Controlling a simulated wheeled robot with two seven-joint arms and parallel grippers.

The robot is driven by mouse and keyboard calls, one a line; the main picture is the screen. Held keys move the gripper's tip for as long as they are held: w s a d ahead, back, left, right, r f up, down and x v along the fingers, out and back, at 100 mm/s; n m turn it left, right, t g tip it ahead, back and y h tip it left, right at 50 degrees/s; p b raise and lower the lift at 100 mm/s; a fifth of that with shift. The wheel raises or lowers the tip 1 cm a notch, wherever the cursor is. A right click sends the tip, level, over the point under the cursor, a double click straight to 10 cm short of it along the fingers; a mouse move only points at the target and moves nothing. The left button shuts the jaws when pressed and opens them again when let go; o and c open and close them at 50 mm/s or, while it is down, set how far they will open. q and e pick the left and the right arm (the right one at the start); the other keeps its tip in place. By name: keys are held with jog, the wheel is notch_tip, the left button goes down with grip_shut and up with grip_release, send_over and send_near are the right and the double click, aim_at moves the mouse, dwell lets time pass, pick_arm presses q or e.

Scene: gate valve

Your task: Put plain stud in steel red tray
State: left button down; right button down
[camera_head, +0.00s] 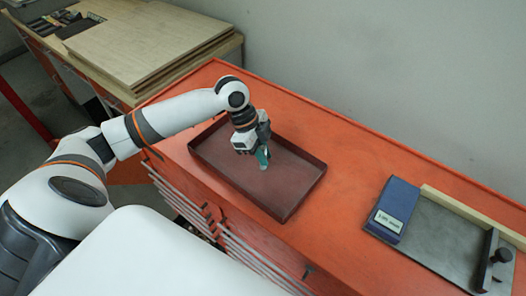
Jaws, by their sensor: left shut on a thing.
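The steel red tray (293,187), dark red with low walls, sits on the orange cabinet top in the middle of the view. My left gripper (262,155) reaches in from the left and points down over the inside of the tray. It is shut on a small greenish-grey piece, apparently the plain stud (263,160), whose lower end points down at the tray floor. I cannot tell whether that end touches the floor. My right gripper does not show.
The orange cabinet top (345,164) is clear between the tray and a blue box (393,208) with a white label. A grey plate (437,242) with a wooden strip and a black knobbed part lies at the right. Wooden boards (150,40) lie on a bench at the back left.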

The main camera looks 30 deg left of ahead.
pick_arm(q)
jog(key=shift+f, duration=0.1)
jog(key=c, duration=1.3)
grip_release()
jog(key=shift+c, duration=0.2)
jog(key=b+v, duration=0.3)
jog(key=v, duration=0.9)
